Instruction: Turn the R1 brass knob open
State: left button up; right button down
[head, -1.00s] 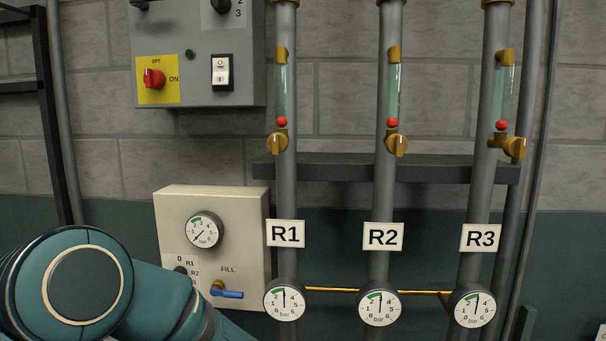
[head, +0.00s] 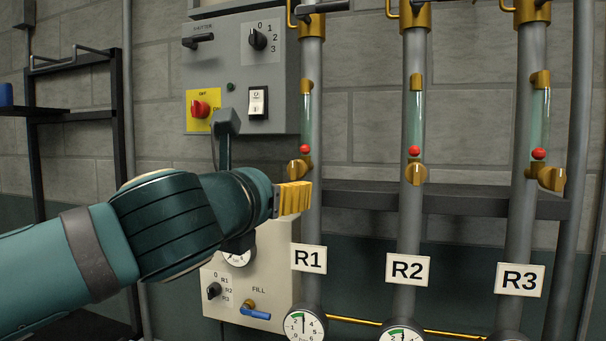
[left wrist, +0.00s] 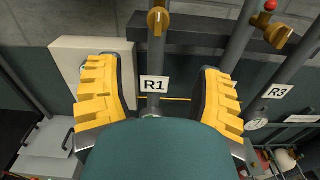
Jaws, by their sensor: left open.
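The R1 brass knob (head: 299,168) sits on the left grey pipe, just below the R1 sight tube (head: 306,118) and its red ball. It also shows at the top of the left wrist view (left wrist: 157,20). The R1 label (head: 309,258) is lower on the same pipe. My left gripper (head: 294,198) is just below the knob in the head view, its yellow fingers overlapping the pipe's left side. In the left wrist view the jaws (left wrist: 158,76) are spread wide and empty, and the knob lies beyond them, apart from both. My right gripper is not in view.
The R2 knob (head: 416,173) and R3 knob (head: 547,177) are on pipes to the right. A dark horizontal rail (head: 370,197) runs behind the pipes. A grey switch box (head: 240,70) hangs above my forearm; a cream FILL box (head: 275,270) is below it.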

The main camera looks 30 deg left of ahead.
aim_at(293, 171)
pick_arm(q)
jog(key=shift+n, duration=0.5)
jog(key=x, duration=0.4)
jog(key=r+b+x, duration=0.1)
jog(key=x, duration=0.3)
jog(key=r+x, duration=0.1)
jog(key=x, duration=0.3)
jog(key=shift+w+a+b, duration=0.15)
jog(key=shift+b, duration=0.25)
grip_shut()
